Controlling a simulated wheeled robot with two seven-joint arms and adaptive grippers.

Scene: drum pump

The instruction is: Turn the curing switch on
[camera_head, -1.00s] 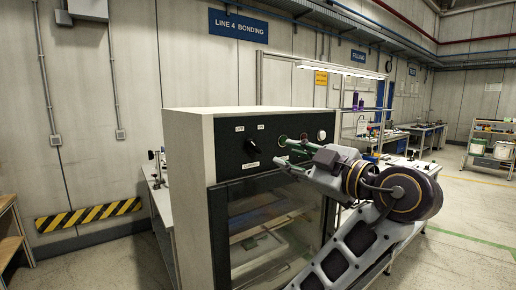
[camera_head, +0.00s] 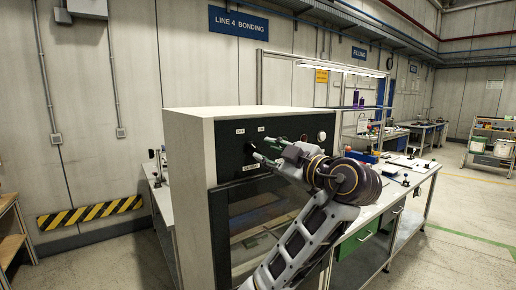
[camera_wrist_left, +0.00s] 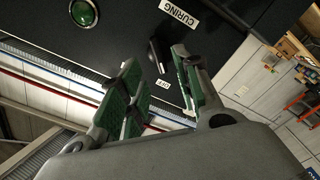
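The curing switch is a black rotary knob (camera_wrist_left: 157,55) on the dark front panel of the oven-like cabinet (camera_head: 187,190). Its handle tilts toward the OFF label (camera_wrist_left: 163,84); the CURING label (camera_wrist_left: 179,12) is on its other side. In the head view the ON label (camera_head: 261,128) is to the right of OFF. My left gripper (camera_head: 257,150) is at the panel, partly covering the knob. In the left wrist view its green-padded fingers (camera_wrist_left: 155,62) are open, with the knob near and between their tips; contact cannot be told. My right gripper is not in view.
A green lamp (camera_wrist_left: 84,13) is on the panel beside the switch. A white round dial (camera_head: 321,136) is at the panel's right end. The cabinet's glass door (camera_head: 262,220) is below. A workbench (camera_head: 385,212) with loose items extends to the right.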

